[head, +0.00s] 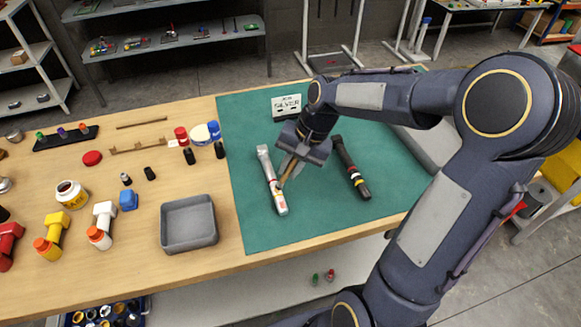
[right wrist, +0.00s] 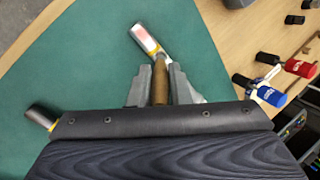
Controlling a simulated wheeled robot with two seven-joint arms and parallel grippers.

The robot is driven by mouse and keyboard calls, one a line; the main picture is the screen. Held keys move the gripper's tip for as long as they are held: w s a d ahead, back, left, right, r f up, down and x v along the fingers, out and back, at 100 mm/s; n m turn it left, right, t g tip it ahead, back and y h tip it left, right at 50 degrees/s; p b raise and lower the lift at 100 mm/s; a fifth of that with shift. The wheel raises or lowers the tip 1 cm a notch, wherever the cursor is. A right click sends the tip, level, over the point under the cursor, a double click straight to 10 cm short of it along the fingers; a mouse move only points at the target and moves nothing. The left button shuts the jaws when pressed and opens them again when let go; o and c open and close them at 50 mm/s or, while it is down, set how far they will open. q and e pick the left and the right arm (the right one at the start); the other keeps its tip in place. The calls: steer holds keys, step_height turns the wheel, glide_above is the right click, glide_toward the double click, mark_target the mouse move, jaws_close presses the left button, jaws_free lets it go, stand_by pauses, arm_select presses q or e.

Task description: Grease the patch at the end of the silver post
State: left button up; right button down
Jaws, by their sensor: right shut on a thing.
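The silver post (head: 265,162) lies on the green mat, its near end towards the table's front edge. A reddish patch with a yellow band beside it shows near that end, and the patch also shows in the right wrist view (right wrist: 144,38). My right gripper (head: 290,165) is shut on a tool with a brown wooden handle (right wrist: 160,82). The tool's tip is close to the post near the yellow band; I cannot tell whether it touches. A dark post (head: 350,167) with red and yellow bands lies to the right. My left gripper is not in view.
A sign reading SILVER (head: 287,103) stands at the mat's back. A grey tray (head: 188,223), an open jar (head: 71,194), a blue-and-white tub (head: 206,132) and several coloured bottles are left of the mat. The mat's front left is clear.

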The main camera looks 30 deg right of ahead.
step_height(320, 180, up, 5)
steer(key=p, duration=0.3)
steer(key=shift+s+r, duration=0.1)
steer(key=shift+s+r+p, duration=0.1)
steer(key=shift+r+p, duration=1.2)
steer(key=shift+f, duration=0.1)
